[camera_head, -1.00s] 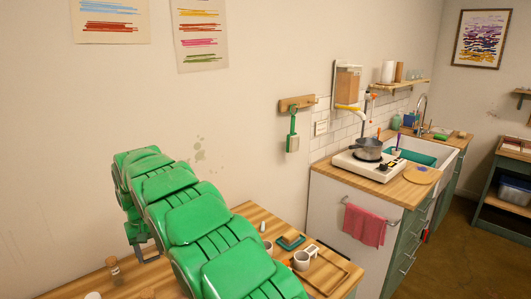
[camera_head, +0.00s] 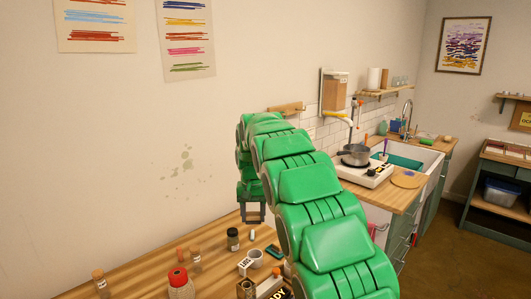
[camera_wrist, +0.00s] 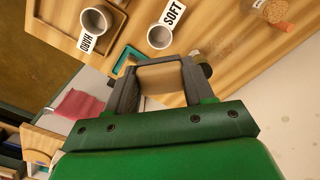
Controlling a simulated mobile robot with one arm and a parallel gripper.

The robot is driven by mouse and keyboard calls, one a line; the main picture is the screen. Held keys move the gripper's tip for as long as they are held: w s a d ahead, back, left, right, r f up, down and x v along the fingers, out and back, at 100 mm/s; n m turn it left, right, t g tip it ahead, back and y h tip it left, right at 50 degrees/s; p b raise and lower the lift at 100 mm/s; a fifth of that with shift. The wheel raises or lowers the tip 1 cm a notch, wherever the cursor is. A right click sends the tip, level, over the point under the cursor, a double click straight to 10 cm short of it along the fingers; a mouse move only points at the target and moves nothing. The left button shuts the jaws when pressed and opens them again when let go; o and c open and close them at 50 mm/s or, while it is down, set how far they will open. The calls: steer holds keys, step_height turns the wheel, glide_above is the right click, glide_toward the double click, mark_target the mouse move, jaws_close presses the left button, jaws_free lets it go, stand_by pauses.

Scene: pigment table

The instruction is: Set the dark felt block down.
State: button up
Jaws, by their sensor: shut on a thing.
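My gripper (camera_head: 254,219) hangs above the wooden table in the head view. In the wrist view my gripper (camera_wrist: 158,68) is shut on a block with a tan face (camera_wrist: 160,78) and a thin dark edge, which I take for the felt block. The block is above the table; its far side is hidden. A teal tray (camera_wrist: 124,58) lies behind the left finger in the wrist view, partly hidden. In the head view the teal tray (camera_head: 274,250) shows beside my arm, mostly covered.
A cup (camera_wrist: 159,37) by a SOFT label (camera_wrist: 172,12) and a cup (camera_wrist: 96,20) by a HARD label (camera_wrist: 89,43) stand near the tray.

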steer(key=d+r+m, duration=0.2)
steer(key=d, duration=0.7)
steer(key=d+r+m, duration=0.1)
steer(key=d+r, duration=0.1)
steer(key=d, duration=0.8)
steer(key=shift+m, duration=0.4)
